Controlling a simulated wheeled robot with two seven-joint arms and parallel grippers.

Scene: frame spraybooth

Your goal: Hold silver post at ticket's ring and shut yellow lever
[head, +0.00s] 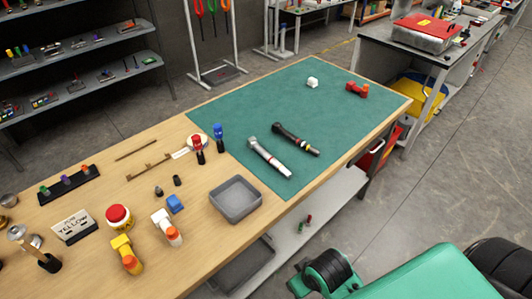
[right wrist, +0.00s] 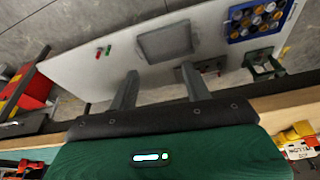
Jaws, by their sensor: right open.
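A small pale ticket (head: 181,153) lies on the wooden bench beside a cream round piece (head: 193,137), partly hidden by a red-topped upright item. I cannot make out a silver post at a ring. A yellow piece with an orange end (head: 122,246) lies at the bench's near left; I cannot tell if it is the yellow lever. My right gripper (right wrist: 158,69) is open and empty in the right wrist view, beyond the bench's front edge, over the lower shelf. My left gripper is not in view.
A grey tray (head: 236,199) stands at the bench's front edge. A green mat (head: 222,118) holds a silver-and-red tool (head: 268,157) and a black tool (head: 295,139). A white lower shelf (head: 336,194) also shows in the right wrist view (right wrist: 95,52).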

